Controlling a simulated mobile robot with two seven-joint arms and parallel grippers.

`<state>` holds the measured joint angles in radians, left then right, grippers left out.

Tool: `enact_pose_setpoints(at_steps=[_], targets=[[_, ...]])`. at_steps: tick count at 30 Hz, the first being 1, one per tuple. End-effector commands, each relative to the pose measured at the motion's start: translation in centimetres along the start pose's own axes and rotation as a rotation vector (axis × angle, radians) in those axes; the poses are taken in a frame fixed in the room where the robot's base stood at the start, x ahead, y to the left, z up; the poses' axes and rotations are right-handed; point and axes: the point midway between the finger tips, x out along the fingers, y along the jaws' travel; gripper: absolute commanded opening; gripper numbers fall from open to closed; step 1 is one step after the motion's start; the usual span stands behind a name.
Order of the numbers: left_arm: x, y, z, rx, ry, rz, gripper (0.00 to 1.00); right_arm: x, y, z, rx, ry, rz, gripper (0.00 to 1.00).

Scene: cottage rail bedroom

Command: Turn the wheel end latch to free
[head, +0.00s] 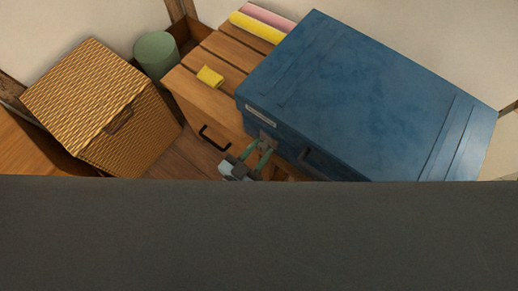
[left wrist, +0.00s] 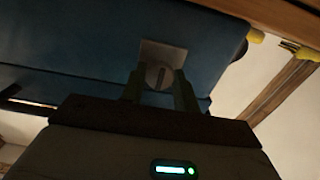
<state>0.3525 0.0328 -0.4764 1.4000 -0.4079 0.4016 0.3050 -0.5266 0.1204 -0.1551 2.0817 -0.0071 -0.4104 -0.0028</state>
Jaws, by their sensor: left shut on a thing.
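The wheel end latch (left wrist: 159,74) is a round grey disc with a dark slot on a pale metal plate. It sits on the front of a large blue case (head: 350,90), which also shows in the left wrist view (left wrist: 90,55). My left gripper (head: 259,146) is at the case's left front corner. In the left wrist view its two fingers (left wrist: 159,82) stand on either side of the disc, shut on it. The slot looks nearly upright in that view. In the head view the fingers largely hide the latch. My right gripper is not in view.
The case stands on a slatted wooden bench (head: 203,90) with a dark handle. A yellow block (head: 210,77) and yellow and pink rolls (head: 258,27) lie on it. A wicker box (head: 95,95) and a green bin (head: 156,52) stand left. A dark surface covers the lower head view.

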Motion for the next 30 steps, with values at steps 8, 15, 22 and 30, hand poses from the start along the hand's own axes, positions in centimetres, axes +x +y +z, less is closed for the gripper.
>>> enact_pose_setpoints(at_steps=[8, 15, 22, 30], targets=[[0.0, 0.0, 0.0, -0.033, 0.000, 0.000, 0.08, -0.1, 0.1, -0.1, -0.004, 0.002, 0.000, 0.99], [0.0, 0.0, -0.1, -0.161, 0.000, 0.001, 0.08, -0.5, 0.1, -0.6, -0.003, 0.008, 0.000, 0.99], [0.0, 0.0, -0.1, -0.363, 0.000, 0.002, 0.08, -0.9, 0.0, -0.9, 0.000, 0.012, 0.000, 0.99], [-0.1, 0.0, 0.0, -0.622, -0.001, 0.001, 0.08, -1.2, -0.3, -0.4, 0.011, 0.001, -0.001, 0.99]])
